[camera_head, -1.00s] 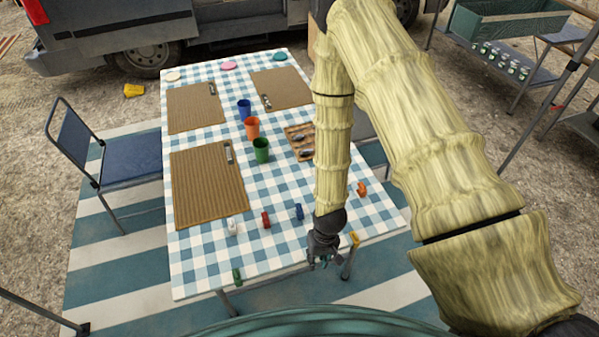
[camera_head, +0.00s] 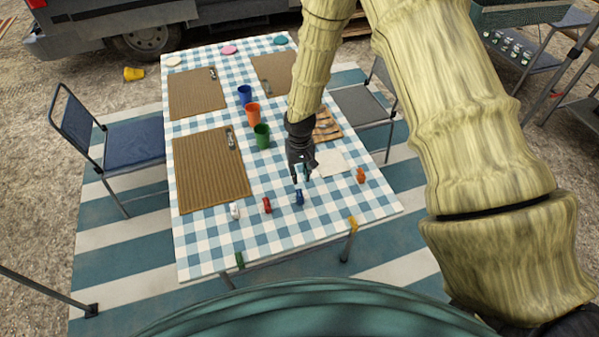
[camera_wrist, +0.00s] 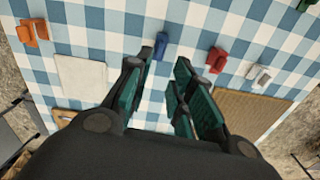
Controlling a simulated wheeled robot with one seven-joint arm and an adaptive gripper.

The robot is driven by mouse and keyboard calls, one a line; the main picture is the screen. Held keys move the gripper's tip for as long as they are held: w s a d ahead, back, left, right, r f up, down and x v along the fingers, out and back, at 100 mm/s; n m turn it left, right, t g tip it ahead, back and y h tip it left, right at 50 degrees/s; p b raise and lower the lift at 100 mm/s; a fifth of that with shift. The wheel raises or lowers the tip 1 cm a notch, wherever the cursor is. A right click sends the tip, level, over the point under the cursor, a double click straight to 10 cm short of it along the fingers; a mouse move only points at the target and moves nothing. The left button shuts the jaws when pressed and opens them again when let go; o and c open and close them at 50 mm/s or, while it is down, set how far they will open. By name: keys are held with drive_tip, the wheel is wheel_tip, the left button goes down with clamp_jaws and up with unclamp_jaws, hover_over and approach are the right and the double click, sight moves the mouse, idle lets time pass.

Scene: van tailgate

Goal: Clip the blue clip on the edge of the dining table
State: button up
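The blue clip (camera_head: 299,197) stands on the checked cloth of the dining table (camera_head: 215,245), in from the near edge. My gripper (camera_head: 302,175) points down over the table, just behind the blue clip in the head view. In the wrist view, my gripper (camera_wrist: 161,68) is open, its two teal-padded fingers apart with nothing between them. The blue clip (camera_wrist: 161,45) shows just beyond the gap between the fingertips. A green clip (camera_head: 239,260) and a yellow clip (camera_head: 352,224) sit on the table's near edge.
A white clip (camera_head: 234,210) and red clip (camera_head: 267,205) stand left of the blue one; an orange clip (camera_head: 361,175) is to the right. A white napkin (camera_head: 333,163), a green cup (camera_head: 262,135) and a woven placemat (camera_head: 210,170) lie farther back. The near edge between its clips is clear.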

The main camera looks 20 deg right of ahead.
sight(300, 191)
drive_tip(key=shift+f+b, duration=2.6)
drive_tip(key=shift+f, duration=2.15)
drive_tip(key=shift+c, duration=0.4)
clamp_jaws()
drive_tip(key=shift+r+p, duration=1.45)
drive_tip(key=shift+r, duration=1.1)
drive_tip(key=shift+r, duration=0.1)
